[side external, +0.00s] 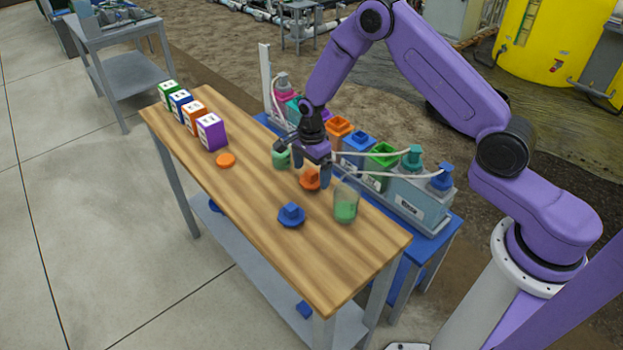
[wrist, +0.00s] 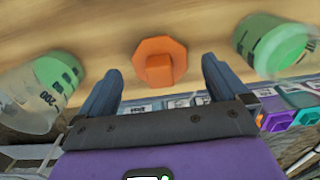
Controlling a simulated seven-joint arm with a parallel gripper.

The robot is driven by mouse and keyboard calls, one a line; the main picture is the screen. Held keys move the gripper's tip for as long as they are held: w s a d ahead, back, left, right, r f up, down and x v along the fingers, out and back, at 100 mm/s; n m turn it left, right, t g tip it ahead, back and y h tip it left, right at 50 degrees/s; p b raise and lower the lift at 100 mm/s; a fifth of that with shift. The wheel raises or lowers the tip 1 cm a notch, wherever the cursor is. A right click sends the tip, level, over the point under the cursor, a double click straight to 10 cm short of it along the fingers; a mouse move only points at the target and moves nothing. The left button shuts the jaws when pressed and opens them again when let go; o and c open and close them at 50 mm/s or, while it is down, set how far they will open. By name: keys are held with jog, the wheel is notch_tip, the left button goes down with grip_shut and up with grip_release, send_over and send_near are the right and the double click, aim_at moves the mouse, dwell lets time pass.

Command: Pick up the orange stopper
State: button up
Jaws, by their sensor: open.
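The orange stopper (side external: 310,179) lies on the wooden table (side external: 240,190), near the edge by the dosing skid. It has an octagonal base with a raised block on top. In the wrist view the stopper (wrist: 159,62) is just beyond the fingertips, centred between them. My gripper (side external: 307,178) is above the table close to the stopper, with its fingers pointing down. In the wrist view my gripper (wrist: 160,75) is open, with nothing between its fingers. In the side view the fingers partly hide the stopper.
A clear beaker with green contents (side external: 346,205) and a second green beaker (side external: 281,158) flank the stopper. Several labelled boxes (side external: 211,132) stand at the far end. Tubed bottles (side external: 418,195) line the skid.

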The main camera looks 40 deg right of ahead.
jog(key=shift+f, duration=0.7)
jog(key=shift+c, duration=0.3)
jog(key=c, duration=1.1)
jog(key=shift+o, duration=0.2)
